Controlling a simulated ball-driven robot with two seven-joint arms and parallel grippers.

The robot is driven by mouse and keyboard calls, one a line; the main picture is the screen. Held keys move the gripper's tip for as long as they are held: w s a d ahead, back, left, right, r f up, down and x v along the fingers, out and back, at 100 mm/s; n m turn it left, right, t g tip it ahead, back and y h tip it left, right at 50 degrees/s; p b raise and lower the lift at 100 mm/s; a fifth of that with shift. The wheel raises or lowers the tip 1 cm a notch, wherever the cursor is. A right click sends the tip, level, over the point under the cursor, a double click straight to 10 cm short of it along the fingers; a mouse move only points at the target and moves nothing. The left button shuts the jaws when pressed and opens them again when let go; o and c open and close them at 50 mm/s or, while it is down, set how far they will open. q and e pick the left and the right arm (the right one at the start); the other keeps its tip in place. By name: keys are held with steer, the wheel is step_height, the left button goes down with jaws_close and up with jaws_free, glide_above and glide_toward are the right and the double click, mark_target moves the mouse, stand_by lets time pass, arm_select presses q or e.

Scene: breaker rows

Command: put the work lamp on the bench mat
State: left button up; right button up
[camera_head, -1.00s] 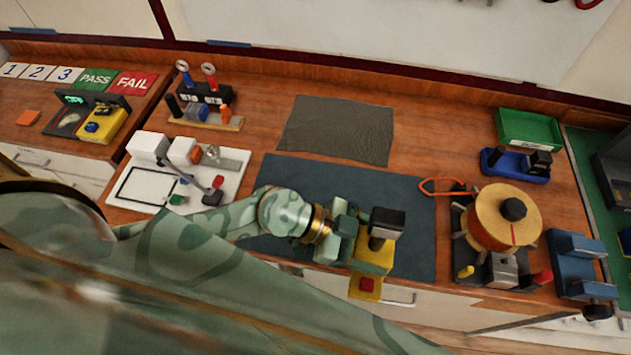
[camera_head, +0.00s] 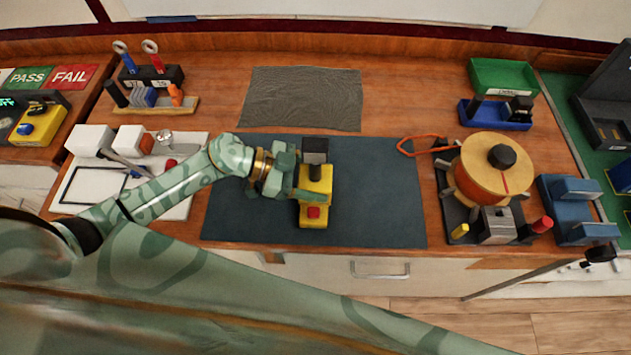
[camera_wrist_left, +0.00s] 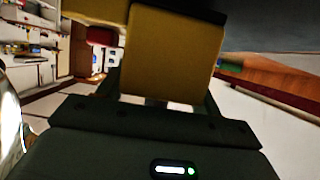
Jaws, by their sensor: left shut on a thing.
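The work lamp (camera_head: 316,187) has a yellow body, a black head and a red button. It is over the dark blue-grey bench mat (camera_head: 380,190), near the middle of the mat. My left gripper (camera_head: 302,192) is shut on the yellow body from the left side. I cannot tell whether the lamp's underside touches the mat. In the left wrist view the yellow lamp body (camera_wrist_left: 170,55) fills the space between the fingers, with its red button (camera_wrist_left: 102,36) to the left. My right gripper is not in view.
A grey cloth (camera_head: 300,98) lies behind the mat. A wooden spool on a stand (camera_head: 485,165) with an orange loop is on the right. A white board with small parts (camera_head: 85,190) is on the left, under my left arm. The mat's right part is clear.

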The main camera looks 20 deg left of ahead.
arm_select(q)
steer(key=shift+f, duration=0.5)
steer(key=o, duration=1.3)
steer(key=shift+f, duration=0.1)
steer(key=v, duration=1.2)
steer(key=shift+p, duration=0.35)
